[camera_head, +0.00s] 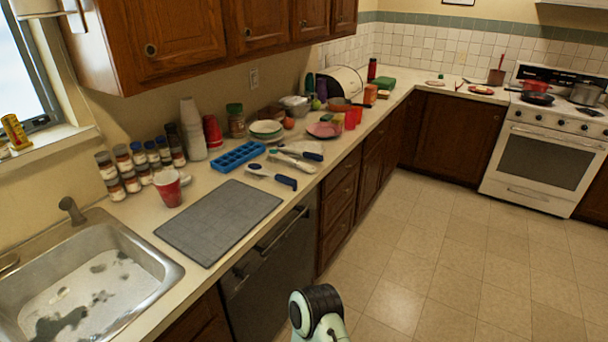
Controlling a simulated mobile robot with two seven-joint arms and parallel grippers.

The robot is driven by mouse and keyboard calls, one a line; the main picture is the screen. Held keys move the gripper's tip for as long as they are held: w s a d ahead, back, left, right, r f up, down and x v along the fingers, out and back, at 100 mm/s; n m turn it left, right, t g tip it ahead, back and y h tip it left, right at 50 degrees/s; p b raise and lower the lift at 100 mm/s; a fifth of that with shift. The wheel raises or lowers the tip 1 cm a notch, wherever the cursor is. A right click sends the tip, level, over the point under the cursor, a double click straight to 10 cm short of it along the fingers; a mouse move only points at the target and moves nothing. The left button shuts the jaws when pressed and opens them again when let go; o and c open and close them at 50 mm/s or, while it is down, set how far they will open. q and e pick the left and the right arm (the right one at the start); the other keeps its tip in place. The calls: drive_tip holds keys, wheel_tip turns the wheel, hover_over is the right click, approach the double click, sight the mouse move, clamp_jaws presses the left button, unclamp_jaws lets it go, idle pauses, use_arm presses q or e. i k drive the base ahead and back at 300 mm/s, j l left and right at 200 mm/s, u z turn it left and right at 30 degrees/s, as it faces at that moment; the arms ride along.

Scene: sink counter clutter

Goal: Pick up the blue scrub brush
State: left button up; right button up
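A scrub brush with a dark blue handle and a pale head (271,177) lies on the counter, just behind the right back part of the grey mat. A second brush-like tool with a dark blue handle (309,154) lies farther back, close to a pale, long-handled tool (291,161). The pictures are too small to tell which of the blue-handled ones is the scrub brush meant. Neither of my grippers shows; only a pale and black link of my own arm is visible at the bottom middle, well in front of the counter.
A grey mat (219,222) lies bare between the sink (172,272) and the brushes. A blue ice tray (238,157), a red cup (168,187), several spice jars and stacked white cups stand behind. Plates (266,128) stand beyond. Open floor (426,262) lies right of the counter.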

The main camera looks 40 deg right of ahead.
sight(252, 168)
drive_tip(key=z, duration=1.3)
drive_tip(key=u, duration=1.45)
drive_tip(key=z, duration=1.45)
drive_tip(key=i+l+u, duration=0.15)
drive_tip(key=l+u, duration=0.25)
drive_tip(key=i+l+u, duration=0.15)
drive_tip(key=u, duration=0.3)
drive_tip(key=i+l+u, duration=0.15)
drive_tip(key=l, duration=0.4)
drive_tip(key=l+u, duration=0.15)
drive_tip(key=l, duration=0.4)
